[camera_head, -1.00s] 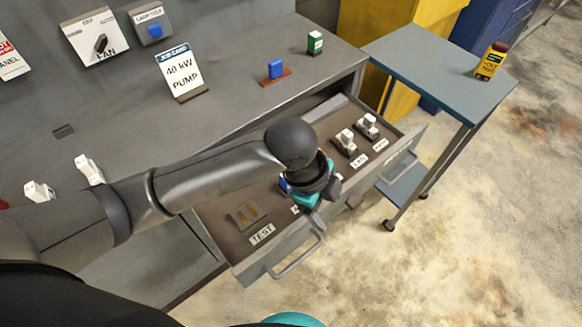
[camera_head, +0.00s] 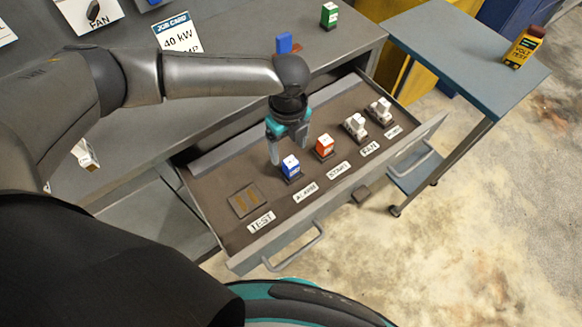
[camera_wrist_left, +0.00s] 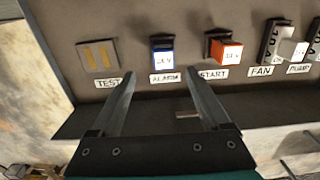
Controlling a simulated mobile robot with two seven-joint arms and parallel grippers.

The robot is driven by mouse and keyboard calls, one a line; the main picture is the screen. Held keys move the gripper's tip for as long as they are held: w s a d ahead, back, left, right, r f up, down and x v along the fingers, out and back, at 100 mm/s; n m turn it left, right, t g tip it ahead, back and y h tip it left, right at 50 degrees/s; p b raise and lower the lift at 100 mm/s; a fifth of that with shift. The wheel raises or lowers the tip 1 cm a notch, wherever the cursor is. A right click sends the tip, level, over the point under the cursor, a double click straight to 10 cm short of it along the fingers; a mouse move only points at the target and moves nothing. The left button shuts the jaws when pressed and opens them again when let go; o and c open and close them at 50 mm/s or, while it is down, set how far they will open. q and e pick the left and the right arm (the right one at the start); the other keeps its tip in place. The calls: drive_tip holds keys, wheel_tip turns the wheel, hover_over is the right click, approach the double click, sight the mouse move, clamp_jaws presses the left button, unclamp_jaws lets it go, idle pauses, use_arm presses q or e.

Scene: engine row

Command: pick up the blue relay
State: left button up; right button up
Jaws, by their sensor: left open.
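The blue relay (camera_head: 291,168) stands upright in the open drawer behind the ALARM label. It also shows in the left wrist view (camera_wrist_left: 162,60), with a white top. My left gripper (camera_head: 288,154) points down just behind and above it, open and empty. In the left wrist view the two fingers (camera_wrist_left: 160,76) reach toward the relay, one to either side in the picture, with a gap to it. Another blue block (camera_head: 284,42) is on the bench top, partly hidden by my arm. My right gripper is not in view.
The drawer (camera_head: 340,205) also holds an orange relay (camera_head: 324,146) at START, right of the blue one, and white relays (camera_head: 356,125) at FAN and PUMP. A flat plate (camera_head: 245,200) lies at TEST. A side table (camera_head: 455,50) stands right.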

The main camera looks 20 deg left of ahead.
sight(291, 162)
use_arm(q)
drive_tip(key=f, duration=0.2)
drive_tip(key=f+b, duration=0.1)
drive_tip(key=f, duration=0.2)
drive_tip(key=f+b, duration=0.1)
drive_tip(key=f, duration=0.2)
drive_tip(key=shift+w+d, duration=0.15)
drive_tip(key=shift+w, duration=0.1)
drive_tip(key=shift+r, duration=0.1)
clamp_jaws()
